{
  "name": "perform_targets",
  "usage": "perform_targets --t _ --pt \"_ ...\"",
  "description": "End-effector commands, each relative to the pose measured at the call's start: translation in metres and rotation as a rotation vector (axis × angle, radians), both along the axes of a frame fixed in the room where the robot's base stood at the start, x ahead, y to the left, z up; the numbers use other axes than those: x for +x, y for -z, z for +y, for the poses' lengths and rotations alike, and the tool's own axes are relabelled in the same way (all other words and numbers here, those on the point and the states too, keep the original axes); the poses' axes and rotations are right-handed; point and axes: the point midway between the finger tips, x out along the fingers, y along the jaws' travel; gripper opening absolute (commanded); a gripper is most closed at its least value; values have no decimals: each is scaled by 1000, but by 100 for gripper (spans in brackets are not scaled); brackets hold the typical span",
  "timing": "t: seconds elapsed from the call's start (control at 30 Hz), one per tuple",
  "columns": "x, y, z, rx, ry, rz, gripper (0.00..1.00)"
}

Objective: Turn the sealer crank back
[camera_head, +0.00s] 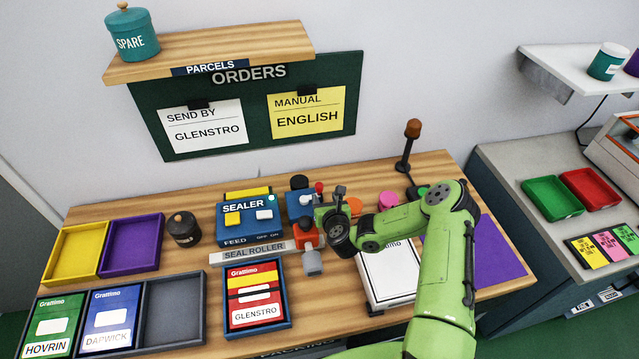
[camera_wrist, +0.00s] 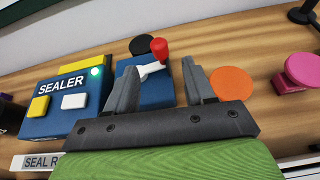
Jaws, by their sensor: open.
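The blue sealer (camera_head: 233,234) stands at the middle back of the wooden bench, with yellow and white buttons and a lit green lamp. It also shows at the left of the wrist view (camera_wrist: 62,123). The crank's red knob (camera_head: 319,187) is on the blue unit right of the sealer. In the wrist view the red knob (camera_wrist: 159,47) tops a pale crank arm (camera_wrist: 150,69). My gripper (camera_head: 328,203) is open at the crank. Its fingers (camera_wrist: 159,68) stand either side of the crank arm in the wrist view; I cannot tell whether either touches it.
A grey seal roller label (camera_head: 253,252) runs along the sealer's front. A pink knob (camera_head: 389,200) and an orange disc (camera_wrist: 231,83) lie to the right. A dark lidded jar (camera_head: 184,229) stands left. A brown-topped post (camera_head: 412,130) rises behind my arm.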

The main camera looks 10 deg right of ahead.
Motion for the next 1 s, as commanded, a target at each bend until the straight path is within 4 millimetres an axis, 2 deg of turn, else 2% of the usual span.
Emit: perform_targets --t 0.2,0.4,0.57,0.8,1.0 --pt "47 21 0 -2 0 -1 53" --pt "78 35 0 -2 -1 -1 53" --pt "88 39 0 -2 -2 1 53" --pt "89 38 0 -2 -2 1 53" --pt "89 38 0 -2 -2 1 23"
